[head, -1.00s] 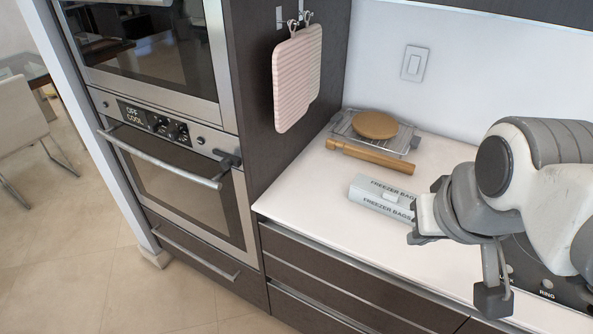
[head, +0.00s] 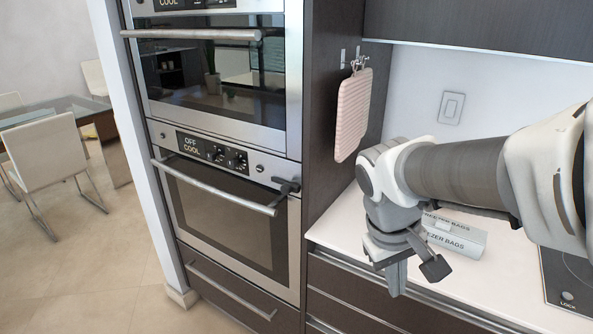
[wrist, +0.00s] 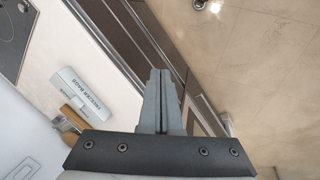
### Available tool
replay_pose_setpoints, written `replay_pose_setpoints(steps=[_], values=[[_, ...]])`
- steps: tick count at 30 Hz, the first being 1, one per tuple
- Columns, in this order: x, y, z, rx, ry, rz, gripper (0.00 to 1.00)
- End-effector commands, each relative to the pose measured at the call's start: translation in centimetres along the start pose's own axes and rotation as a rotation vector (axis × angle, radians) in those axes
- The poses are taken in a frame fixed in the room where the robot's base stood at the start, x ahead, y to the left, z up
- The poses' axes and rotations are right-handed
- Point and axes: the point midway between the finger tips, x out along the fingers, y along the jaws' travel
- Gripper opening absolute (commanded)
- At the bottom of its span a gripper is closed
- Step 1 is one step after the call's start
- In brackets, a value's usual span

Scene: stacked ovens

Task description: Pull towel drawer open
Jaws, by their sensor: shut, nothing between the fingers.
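A dark drawer front (head: 215,302) with a long silver bar handle (head: 231,290) sits below the lower oven and is closed. Dark drawer fronts (head: 352,296) also sit under the white counter, with metal strips along their tops, and look closed. Nothing shows which one holds towels. My gripper (head: 397,282) points down in front of the counter drawers, to the right of the oven drawer and apart from its handle. In the wrist view my gripper (wrist: 160,76) shows its two fingers together and empty, over the floor and drawer fronts.
The lower oven (head: 225,210) has a protruding handle bar (head: 215,188). A pink mitt (head: 353,115) hangs on the cabinet side.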

Motion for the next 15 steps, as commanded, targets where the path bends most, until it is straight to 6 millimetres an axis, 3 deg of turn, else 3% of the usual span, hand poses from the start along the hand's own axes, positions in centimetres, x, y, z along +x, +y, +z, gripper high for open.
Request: replay_pose_setpoints(steps=[1, 15], values=[[2.1, -0.2, -0.7, -0.034, -0.045, 0.024, 0.00], [15.3, -0.5, -6.8, -0.351, -0.382, 0.333, 0.00]])
